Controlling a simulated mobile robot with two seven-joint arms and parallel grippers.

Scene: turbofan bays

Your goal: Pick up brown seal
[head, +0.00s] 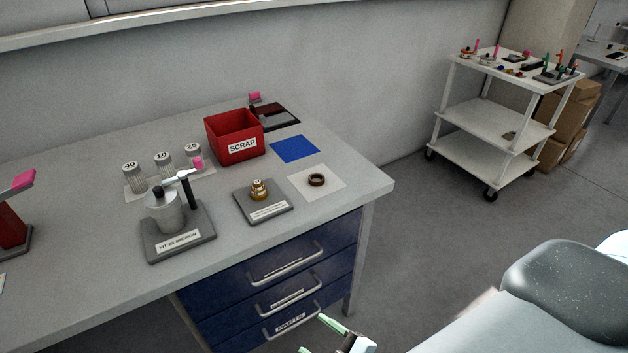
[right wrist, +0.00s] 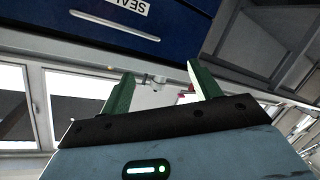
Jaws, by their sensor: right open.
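The brown seal (head: 317,180) is a small dark brown ring. It lies flat on a white square mat (head: 332,193) near the right front corner of the bench in the head view. My right gripper (head: 327,337) is low at the bottom of the head view, in front of the drawers and below the bench top, well apart from the seal. In the right wrist view its two green fingers (right wrist: 158,92) stand apart with nothing between them. The seal does not show in the right wrist view. My left gripper is not in view.
Left of the seal stand a brass fitting (head: 259,188) on a grey plate and a filter housing (head: 164,213) on its base. Behind are a blue mat (head: 294,149) and a red scrap bin (head: 225,128). Blue drawers (head: 290,265) with handles are below; a cart (head: 490,115) stands at right.

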